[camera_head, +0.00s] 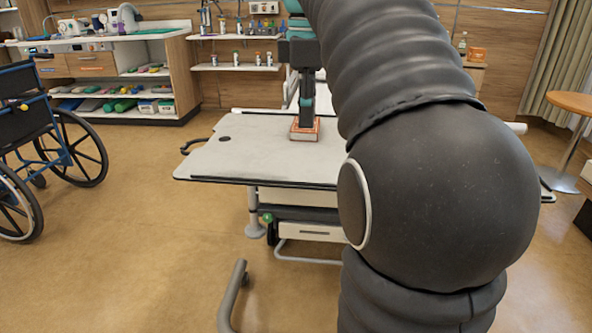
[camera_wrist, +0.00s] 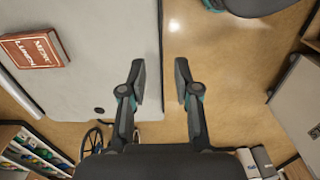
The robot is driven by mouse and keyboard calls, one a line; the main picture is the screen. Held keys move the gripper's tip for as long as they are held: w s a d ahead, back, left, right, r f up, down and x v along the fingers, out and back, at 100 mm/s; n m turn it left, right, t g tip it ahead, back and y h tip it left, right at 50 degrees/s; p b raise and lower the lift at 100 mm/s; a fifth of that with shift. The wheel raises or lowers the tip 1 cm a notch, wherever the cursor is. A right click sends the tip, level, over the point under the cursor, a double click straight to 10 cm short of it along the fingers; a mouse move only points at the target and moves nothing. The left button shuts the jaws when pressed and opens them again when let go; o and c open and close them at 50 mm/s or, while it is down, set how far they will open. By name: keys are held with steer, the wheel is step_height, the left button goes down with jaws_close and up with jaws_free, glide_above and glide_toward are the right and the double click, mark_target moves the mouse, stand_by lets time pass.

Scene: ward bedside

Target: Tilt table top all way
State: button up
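The pale grey table top (camera_head: 260,155) stands in the middle of the head view and looks about level. It fills the left of the wrist view (camera_wrist: 95,45), where one long edge runs between my fingers. My gripper (camera_head: 306,112) points down near the book in the head view. In the wrist view my gripper (camera_wrist: 161,80) is open and empty, one finger over the top, the other over floor. Its height against the edge is unclear.
A black handle (camera_head: 193,146) sticks out at the table top's left end. A wheelchair (camera_head: 55,145) stands at far left. A supply counter (camera_head: 110,75) is behind. A round wooden table (camera_head: 572,103) is at right. Floor at front left is open.

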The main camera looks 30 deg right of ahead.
mark_target(306, 182)
step_height(306, 182, down, 13)
steer(key=shift+f+b, duration=0.1)
steer(key=shift+b, duration=1.1)
jaws_close()
